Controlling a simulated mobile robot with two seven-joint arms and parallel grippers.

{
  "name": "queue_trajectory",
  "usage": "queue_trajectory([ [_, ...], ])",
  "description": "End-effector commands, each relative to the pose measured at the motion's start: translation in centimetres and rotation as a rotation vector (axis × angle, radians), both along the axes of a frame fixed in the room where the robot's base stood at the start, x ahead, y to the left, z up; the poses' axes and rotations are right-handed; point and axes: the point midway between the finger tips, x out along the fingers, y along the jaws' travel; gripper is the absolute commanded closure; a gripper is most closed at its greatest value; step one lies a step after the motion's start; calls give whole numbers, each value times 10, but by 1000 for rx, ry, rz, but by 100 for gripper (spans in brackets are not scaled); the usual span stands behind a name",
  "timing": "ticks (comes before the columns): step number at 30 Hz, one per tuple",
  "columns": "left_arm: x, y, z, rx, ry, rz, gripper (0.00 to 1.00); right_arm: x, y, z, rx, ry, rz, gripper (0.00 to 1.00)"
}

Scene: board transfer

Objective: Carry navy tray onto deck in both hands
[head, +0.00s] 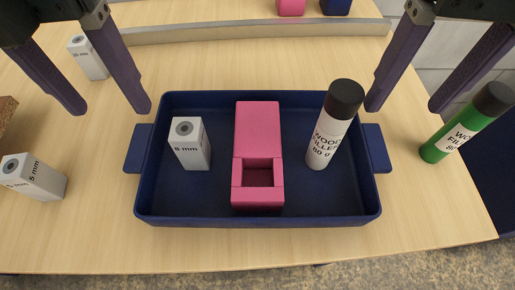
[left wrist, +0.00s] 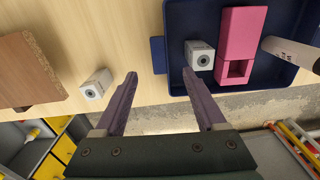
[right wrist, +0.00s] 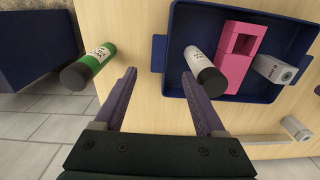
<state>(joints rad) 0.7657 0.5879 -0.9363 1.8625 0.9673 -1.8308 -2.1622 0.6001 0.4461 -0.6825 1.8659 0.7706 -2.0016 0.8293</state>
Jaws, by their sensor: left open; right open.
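The navy tray (head: 210,218) lies flat on the wooden table in the head view, with a handle at each short side. It holds a white 8 mm box (head: 190,150), a pink block with a square opening (head: 257,130) and a white wood filler bottle with a black cap (head: 327,140). My left gripper (head: 108,108) is open and empty, above and beyond the left handle (head: 132,148). My right gripper (head: 402,106) is open and empty, above and beyond the right handle (head: 377,148). Both grippers are apart from the tray. The deck cannot be made out for certain.
A white 5 mm box (head: 32,178) stands left of the tray, another white box (head: 88,58) behind it. A green bottle (head: 466,122) is right of the tray. A raised strip (head: 250,32) crosses the table behind. A brown board (left wrist: 28,68) lies at the left.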

Motion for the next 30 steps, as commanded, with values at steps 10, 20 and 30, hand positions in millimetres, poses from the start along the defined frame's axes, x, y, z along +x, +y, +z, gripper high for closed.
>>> queue_trajectory([
  [10, -1, 0, -60, 1, 4, 0, 28, -2, -1, -60, -4, 9, -2, 28],
  [20, 0, 0, -84, 1, 0, -1, 28, -1, -1, -84, -2, 4, 0, 28],
  [30, 0, 0, -84, 1, 0, -1, 38, -1, -1, -84, -2, 4, -1, 38],
])
